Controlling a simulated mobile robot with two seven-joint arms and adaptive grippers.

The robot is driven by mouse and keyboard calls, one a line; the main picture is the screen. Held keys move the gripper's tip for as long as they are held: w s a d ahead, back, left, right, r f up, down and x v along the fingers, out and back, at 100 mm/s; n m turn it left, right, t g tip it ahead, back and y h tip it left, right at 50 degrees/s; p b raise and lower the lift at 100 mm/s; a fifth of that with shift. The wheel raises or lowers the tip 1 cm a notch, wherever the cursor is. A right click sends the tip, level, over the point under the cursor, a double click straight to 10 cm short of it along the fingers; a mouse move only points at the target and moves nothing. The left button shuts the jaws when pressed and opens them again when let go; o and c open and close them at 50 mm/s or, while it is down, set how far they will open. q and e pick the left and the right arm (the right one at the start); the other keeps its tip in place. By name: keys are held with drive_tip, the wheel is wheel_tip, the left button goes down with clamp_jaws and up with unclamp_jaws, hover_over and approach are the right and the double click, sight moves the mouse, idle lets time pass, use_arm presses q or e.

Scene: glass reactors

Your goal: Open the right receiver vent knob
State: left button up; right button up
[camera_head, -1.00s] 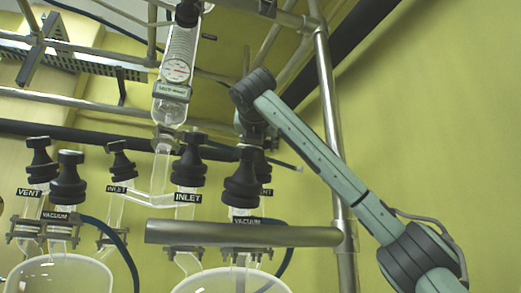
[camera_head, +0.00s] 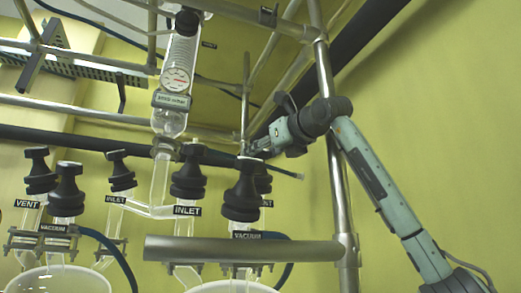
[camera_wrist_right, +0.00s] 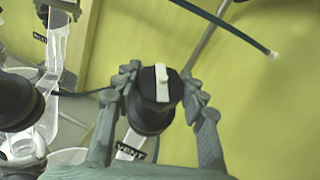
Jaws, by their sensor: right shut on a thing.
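The right receiver vent knob (camera_head: 264,182) is black and stands mostly behind the right vacuum knob (camera_head: 241,190) in the head view. Its label (camera_head: 267,203) shows only in part there. My left gripper is not in view.
The right inlet knob (camera_head: 188,170) stands to the left. A thick horizontal metal bar (camera_head: 215,249) crosses in front of the right vessel (camera_head: 230,287). An upright frame post (camera_head: 340,200) stands close to my right arm. The yellow wall side at the right is clear.

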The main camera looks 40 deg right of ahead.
idle(0.5)
drive_tip(key=o, duration=1.2)
drive_tip(key=shift+c, duration=0.2)
drive_tip(key=shift+r, duration=0.1)
wheel_tip(320, 180, up, 10)
drive_tip(key=shift+f, duration=0.1)
